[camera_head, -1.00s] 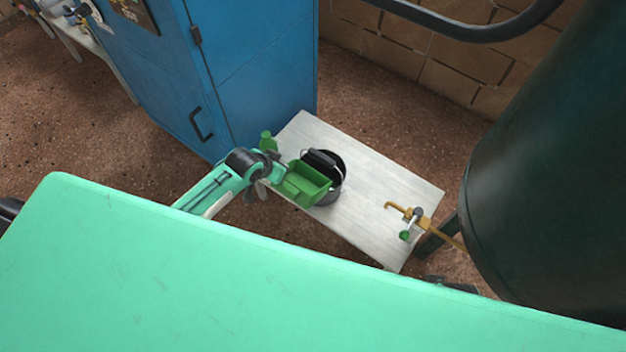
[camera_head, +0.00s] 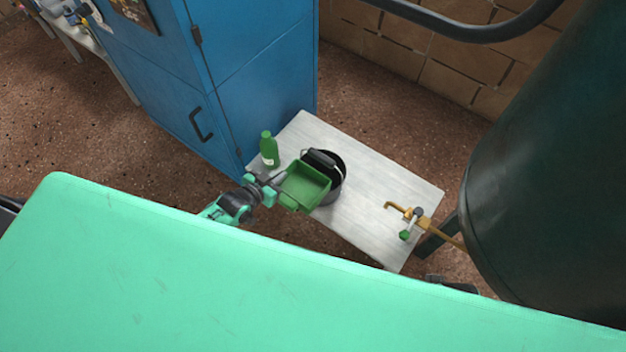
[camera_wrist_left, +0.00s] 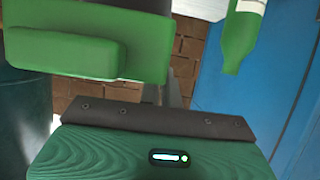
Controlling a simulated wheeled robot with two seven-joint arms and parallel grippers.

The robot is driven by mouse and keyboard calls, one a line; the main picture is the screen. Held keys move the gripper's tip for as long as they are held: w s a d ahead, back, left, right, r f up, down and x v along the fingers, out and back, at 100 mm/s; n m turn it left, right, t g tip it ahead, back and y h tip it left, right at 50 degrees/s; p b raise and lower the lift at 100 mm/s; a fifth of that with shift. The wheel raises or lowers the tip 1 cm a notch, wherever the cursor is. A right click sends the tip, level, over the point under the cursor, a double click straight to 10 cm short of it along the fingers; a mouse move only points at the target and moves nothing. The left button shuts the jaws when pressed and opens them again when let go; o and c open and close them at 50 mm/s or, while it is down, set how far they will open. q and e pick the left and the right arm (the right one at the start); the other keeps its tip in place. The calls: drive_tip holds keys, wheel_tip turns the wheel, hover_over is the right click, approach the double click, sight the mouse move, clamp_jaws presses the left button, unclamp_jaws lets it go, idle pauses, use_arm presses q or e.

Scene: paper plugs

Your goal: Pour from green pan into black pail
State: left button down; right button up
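The black pail (camera_head: 334,169) stands upright on the pale board table. Its dark grip and wire handle show at the rim, and its inside is mostly hidden. The green pan (camera_head: 306,185) is a squarish open tray at the pail's left, overlapping its near-left side in the head view; its open side faces mostly up. I see no plugs inside it. My left gripper (camera_head: 270,188) is at the pan's left edge, seemingly shut on it; the fingertips are hard to see. The pan also fills the upper left of the left wrist view (camera_wrist_left: 145,45). My right gripper is not in view.
A green bottle (camera_head: 268,150) stands at the table's left corner, close to my left gripper. A brass tap (camera_head: 408,214) from the dark green tank (camera_head: 550,170) reaches over the table's right end. A blue cabinet (camera_head: 230,70) stands behind. The table (camera_head: 385,183) is clear right of the pail.

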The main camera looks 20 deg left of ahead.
use_arm(q)
drive_tip(key=shift+f+t, duration=0.2)
drive_tip(key=shift+t, duration=0.1)
drive_tip(key=shift+r, duration=0.1)
wheel_tip(320, 180, up, 4)
drive_tip(key=p, duration=0.4)
